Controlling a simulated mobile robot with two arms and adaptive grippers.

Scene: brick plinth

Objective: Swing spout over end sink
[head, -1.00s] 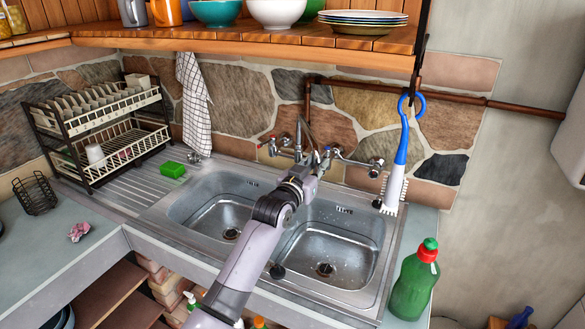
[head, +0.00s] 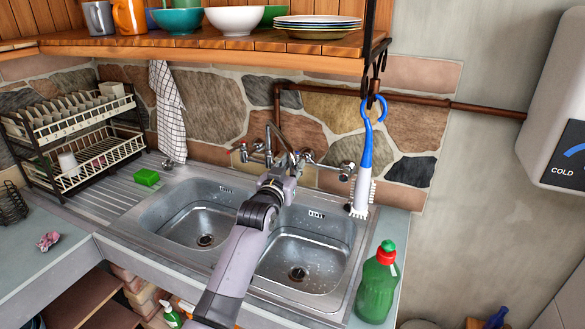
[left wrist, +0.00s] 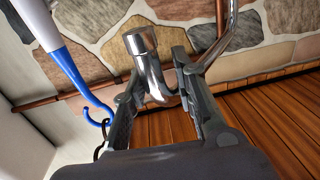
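The chrome tap (head: 269,143) is on the stone wall behind the double sink. Its curved spout (head: 287,139) leans to the right, its end near the back of the right basin (head: 300,262). The left basin (head: 190,222) is beside it. My left gripper (head: 290,165) is at the spout's end and partly covers it. In the left wrist view, the spout (left wrist: 143,48) passes between the fingers of my left gripper (left wrist: 157,65). The fingers stand apart on either side, with a narrow gap at the left finger. Contact at the right finger is unclear. My right gripper is out of view.
A blue brush (head: 366,150) hangs right of the tap. A green bottle (head: 378,287) stands at the right front corner. A wooden shelf (head: 230,52) with dishes runs above. A dish rack (head: 75,150) and green sponge (head: 146,177) are on the left.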

